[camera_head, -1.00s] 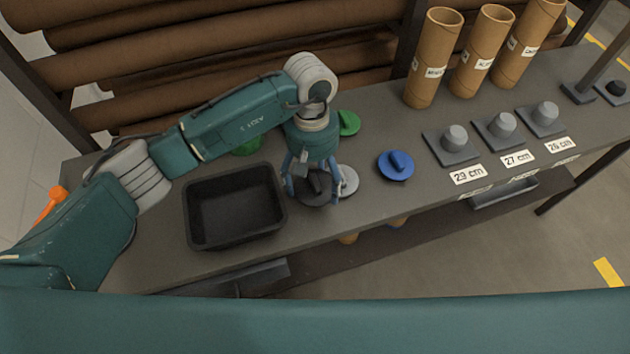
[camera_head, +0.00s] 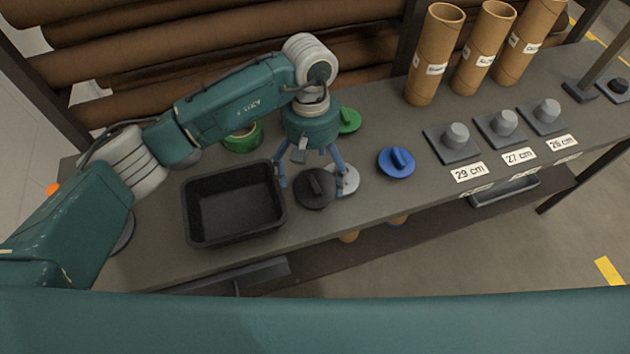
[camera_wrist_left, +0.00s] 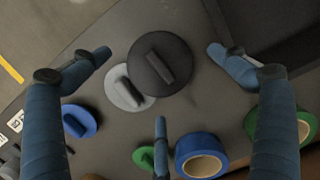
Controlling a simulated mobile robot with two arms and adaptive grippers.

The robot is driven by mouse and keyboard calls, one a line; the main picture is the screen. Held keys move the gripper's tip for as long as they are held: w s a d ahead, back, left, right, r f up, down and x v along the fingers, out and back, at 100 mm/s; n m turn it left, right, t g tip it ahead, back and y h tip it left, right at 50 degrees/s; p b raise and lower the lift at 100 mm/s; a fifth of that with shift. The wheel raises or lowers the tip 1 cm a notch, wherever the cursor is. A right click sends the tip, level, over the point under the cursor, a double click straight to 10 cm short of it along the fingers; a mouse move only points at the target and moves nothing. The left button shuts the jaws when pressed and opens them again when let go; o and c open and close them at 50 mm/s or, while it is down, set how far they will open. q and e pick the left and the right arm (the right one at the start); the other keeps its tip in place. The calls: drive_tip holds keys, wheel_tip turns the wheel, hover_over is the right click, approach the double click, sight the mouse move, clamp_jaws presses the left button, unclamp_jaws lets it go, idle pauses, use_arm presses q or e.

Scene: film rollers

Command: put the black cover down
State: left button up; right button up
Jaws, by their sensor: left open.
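The black cover (camera_head: 314,189) is a round disc with a raised bar handle. It lies on the grey table, just right of the black bin. In the left wrist view the black cover (camera_wrist_left: 160,64) sits between the spread fingers, partly over a grey-white cover (camera_wrist_left: 124,90). My left gripper (camera_head: 310,178) is open above and behind the black cover, its fingers spread wide and holding nothing. The left gripper's fingers (camera_wrist_left: 160,72) also show in the left wrist view, apart from the handle. My right gripper is not in view.
The black bin (camera_head: 233,237) stands left of the cover. A blue cover (camera_head: 396,163) lies to the right, a green cover (camera_head: 349,121) behind. Green tape (camera_head: 243,138) stands behind the bin. Several cardboard tubes (camera_head: 434,55) and grey holders (camera_head: 453,144) stand farther right.

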sight(313, 176)
use_arm(q)
wheel_tip(313, 176, up, 8)
drive_tip(key=b, duration=0.2)
drive_tip(key=shift+w+a+r, duration=0.15)
drive_tip(key=shift+w, duration=0.3)
drive_tip(key=shift+r, duration=0.1)
